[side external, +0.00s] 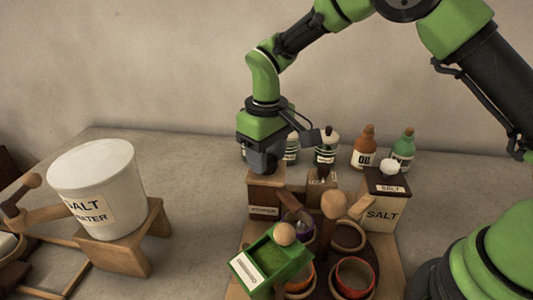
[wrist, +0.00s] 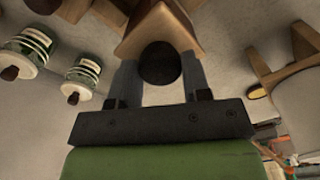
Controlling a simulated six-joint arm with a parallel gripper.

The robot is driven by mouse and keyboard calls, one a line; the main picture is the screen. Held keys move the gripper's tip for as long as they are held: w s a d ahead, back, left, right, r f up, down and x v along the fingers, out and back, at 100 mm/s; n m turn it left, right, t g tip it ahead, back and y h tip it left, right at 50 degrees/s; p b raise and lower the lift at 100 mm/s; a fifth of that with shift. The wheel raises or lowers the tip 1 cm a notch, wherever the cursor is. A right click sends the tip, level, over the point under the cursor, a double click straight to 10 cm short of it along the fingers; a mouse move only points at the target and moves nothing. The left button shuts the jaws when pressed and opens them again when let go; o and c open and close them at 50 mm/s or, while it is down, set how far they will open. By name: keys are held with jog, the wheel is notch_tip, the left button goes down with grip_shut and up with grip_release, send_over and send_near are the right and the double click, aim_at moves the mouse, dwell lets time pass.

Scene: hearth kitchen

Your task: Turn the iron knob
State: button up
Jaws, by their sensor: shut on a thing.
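The iron knob (wrist: 160,65) is a dark, round piece on the wooden box in the wrist view. The two fingers of my gripper (wrist: 161,72) are on either side of it, shut on it. In the side view my gripper (side external: 262,168) points down onto the top of the brown wooden box (side external: 264,201), which has a pale label on its front. There the gripper hides the knob. I cannot tell how far the knob is turned.
A white salt water bucket (side external: 97,179) stands on a wooden stand at the left. A green box (side external: 270,262), pots (side external: 354,277) and a salt box (side external: 385,205) crowd the front and right. Bottles (side external: 364,148) stand behind. The counter between bucket and box is clear.

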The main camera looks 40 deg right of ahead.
jog(key=m, duration=0.4)
jog(key=shift+m, duration=0.3)
jog(key=m, duration=0.4)
jog(key=shift+m, duration=0.3)
jog(key=o, duration=0.9)
notch_tip(320, 180, up, 10)
